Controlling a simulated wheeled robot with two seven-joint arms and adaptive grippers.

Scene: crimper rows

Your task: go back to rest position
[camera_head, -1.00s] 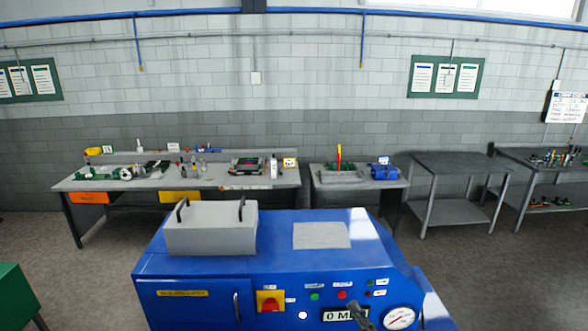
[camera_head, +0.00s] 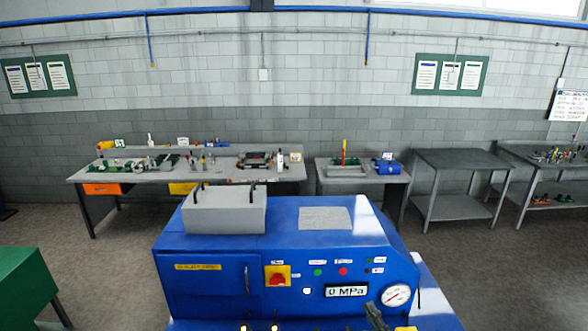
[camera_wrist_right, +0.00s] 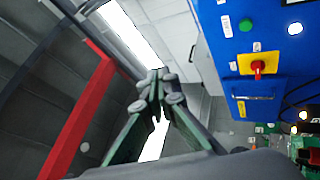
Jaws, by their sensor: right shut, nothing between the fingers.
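My right gripper (camera_head: 372,309) shows at the bottom edge of the head view, in front of the blue machine (camera_head: 225,285), below its "0 MPa" display (camera_head: 346,290). In the right wrist view its fingers (camera_wrist_right: 157,82) are closed together at the tips with nothing between them. The machine's blue panel with a red and yellow switch (camera_wrist_right: 257,66) shows at the right there, apart from the fingers. My left gripper is not in view.
Workbenches (camera_head: 225,178) with small parts stand along the back wall, with a grey table (camera_head: 455,159) at right. A green bench (camera_head: 28,275) stands at lower left. Floor between is clear.

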